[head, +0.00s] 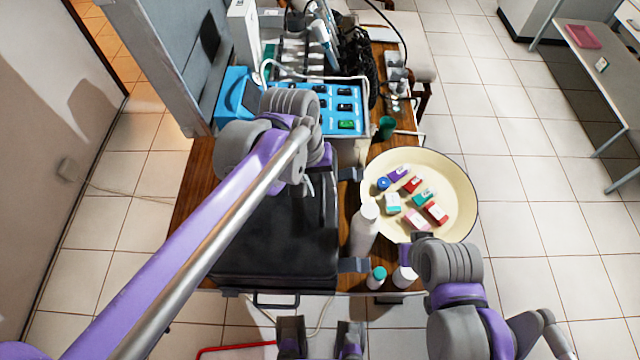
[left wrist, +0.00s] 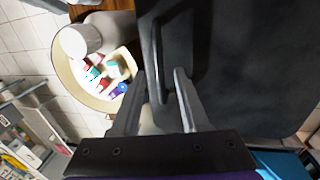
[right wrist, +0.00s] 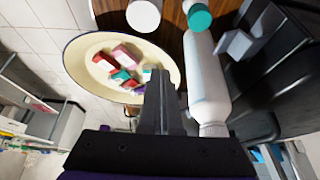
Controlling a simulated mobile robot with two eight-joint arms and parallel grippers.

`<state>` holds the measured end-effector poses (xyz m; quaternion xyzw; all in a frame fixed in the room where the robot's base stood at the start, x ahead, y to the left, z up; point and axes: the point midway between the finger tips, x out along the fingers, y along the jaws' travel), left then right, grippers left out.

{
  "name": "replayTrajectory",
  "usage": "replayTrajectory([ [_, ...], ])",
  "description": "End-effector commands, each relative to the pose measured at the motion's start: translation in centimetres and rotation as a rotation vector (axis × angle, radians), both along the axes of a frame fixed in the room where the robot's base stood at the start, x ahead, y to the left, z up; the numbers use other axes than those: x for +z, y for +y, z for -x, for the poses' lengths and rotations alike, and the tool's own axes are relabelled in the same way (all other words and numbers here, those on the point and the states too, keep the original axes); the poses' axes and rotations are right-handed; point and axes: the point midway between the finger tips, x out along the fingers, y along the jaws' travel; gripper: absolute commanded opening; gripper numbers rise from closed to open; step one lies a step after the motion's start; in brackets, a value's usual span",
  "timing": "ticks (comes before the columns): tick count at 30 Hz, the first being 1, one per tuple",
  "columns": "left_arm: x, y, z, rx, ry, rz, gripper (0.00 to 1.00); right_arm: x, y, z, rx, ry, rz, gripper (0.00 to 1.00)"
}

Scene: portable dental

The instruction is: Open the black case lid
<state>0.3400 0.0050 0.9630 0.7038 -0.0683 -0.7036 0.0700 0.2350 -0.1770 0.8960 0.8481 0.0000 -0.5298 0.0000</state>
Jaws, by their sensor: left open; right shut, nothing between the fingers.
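The black case (head: 265,245) lies on the wooden table with its lid looking closed. It fills the right side of the left wrist view (left wrist: 240,70). Dark grey clasps (head: 353,265) stick out on its right side. My left arm crosses over the case and hides part of its top. My right gripper (right wrist: 160,78) is shut and empty, between the cream basin and the white bottle.
The white bottle (head: 364,230) stands right of the case, near small bottles, one teal-capped (head: 377,277). The cream basin (head: 456,200) holds several small boxes. A blue control unit (head: 345,125) and a green cup (head: 386,127) stand behind. Open tiled floor lies to the right.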

Motion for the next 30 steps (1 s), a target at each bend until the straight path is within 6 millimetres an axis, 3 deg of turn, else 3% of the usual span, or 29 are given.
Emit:
replayTrajectory([
  [6, -0.02, -0.01, 0.0, 0.0, 0.0, 0.0, 0.45, 0.01, 0.0, 0.0, 0.0, 0.0, 0.0, 0.0],
  [14, 0.0, -0.01, 0.0, 0.0, 0.0, 0.0, 0.0, 0.01, 0.0, 0.0, 0.0, 0.0, 0.0, 0.0],
  [30, 0.02, -0.01, 0.0, 0.0, 0.0, 0.0, 0.0, 0.01, 0.0, 0.0, 0.0, 0.0, 0.0, 0.0],
])
